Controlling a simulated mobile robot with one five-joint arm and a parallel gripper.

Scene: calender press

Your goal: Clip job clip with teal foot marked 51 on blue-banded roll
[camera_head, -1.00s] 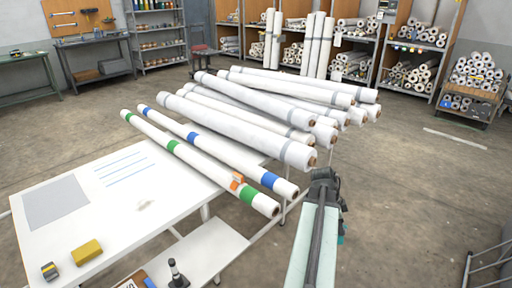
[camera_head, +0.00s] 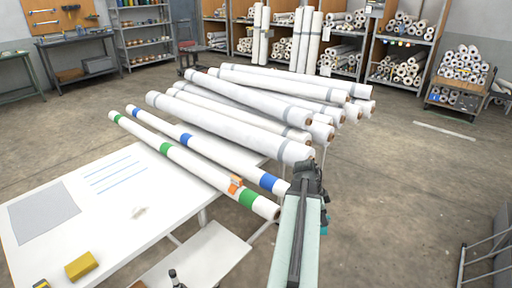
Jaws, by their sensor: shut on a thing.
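The blue-banded roll (camera_head: 225,160) is a white roll with blue bands, lying slanted on the white table. Its near end lies just left of my arm. My gripper (camera_head: 309,170) is dark, seen from behind at the end of my pale arm, right of that near end. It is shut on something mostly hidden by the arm. A small teal piece (camera_head: 325,222) shows at the arm's right side. It may be the foot of the job clip, but no number is readable.
A green-banded roll (camera_head: 195,168) lies beside it, with an orange clip (camera_head: 236,184) on it. Several plain white rolls (camera_head: 230,127) are stacked behind. A yellow block (camera_head: 81,265) sits on the white table (camera_head: 110,225).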

